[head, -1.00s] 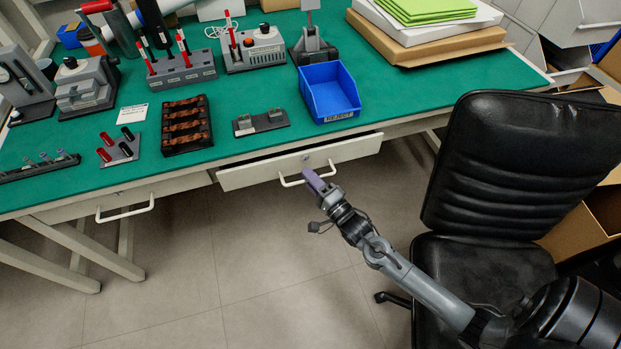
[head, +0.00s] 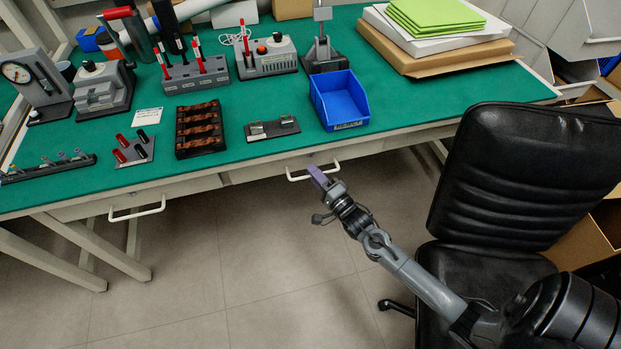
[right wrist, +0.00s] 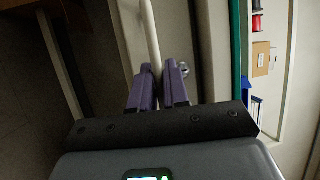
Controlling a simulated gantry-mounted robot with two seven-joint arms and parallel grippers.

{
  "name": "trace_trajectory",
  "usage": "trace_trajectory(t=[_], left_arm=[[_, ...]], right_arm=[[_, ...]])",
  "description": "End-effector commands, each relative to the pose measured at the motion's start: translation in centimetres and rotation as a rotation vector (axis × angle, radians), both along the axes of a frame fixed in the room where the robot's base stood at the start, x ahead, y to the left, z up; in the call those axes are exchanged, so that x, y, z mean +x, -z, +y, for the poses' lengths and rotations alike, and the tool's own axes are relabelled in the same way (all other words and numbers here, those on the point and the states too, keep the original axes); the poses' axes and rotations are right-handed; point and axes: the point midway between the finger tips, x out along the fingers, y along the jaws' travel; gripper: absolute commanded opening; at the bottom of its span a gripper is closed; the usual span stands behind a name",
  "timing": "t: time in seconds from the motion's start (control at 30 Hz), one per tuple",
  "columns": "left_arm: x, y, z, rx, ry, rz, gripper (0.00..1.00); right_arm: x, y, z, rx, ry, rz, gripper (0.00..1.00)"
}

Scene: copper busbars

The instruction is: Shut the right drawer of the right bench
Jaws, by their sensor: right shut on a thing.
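The right drawer (head: 254,170) is a pale front under the green-topped bench. In the head view its front now looks about flush with the frame; I cannot tell whether a small gap is left. Its white bar handle (head: 297,178) is partly hidden by my right gripper (head: 317,176). In the right wrist view, the purple fingers of the right gripper (right wrist: 160,76) are closed on the handle bar (right wrist: 150,35), which runs up from between them. My left gripper is out of view.
The left drawer (head: 85,207) is beside it, with its own white handle (head: 137,211). A black chair (head: 525,190) stands close to the right of my right arm. A blue bin (head: 339,99) sits near the bench's front edge. The floor below the drawers is clear.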

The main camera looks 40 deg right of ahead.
Motion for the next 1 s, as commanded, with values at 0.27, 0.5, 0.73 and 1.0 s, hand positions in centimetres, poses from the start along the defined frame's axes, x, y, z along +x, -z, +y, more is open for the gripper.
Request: trace_trajectory(t=[0.27, 0.5, 0.73, 1.0], left_arm=[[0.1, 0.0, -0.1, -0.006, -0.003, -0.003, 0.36], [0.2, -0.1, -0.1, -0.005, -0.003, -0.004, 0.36], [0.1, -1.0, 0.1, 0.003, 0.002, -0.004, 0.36], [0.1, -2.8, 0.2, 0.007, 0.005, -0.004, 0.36]], right_arm=[[0.0, 0.3, -0.1, 0.001, 0.003, 0.006, 0.36], [-0.1, 0.2, 0.0, 0.001, 0.002, 0.004, 0.36], [-1.7, 0.3, 0.1, 0.002, 0.002, 0.006, 0.36], [-6.3, 1.0, 0.5, 0.003, 0.003, 0.008, 0.36]])
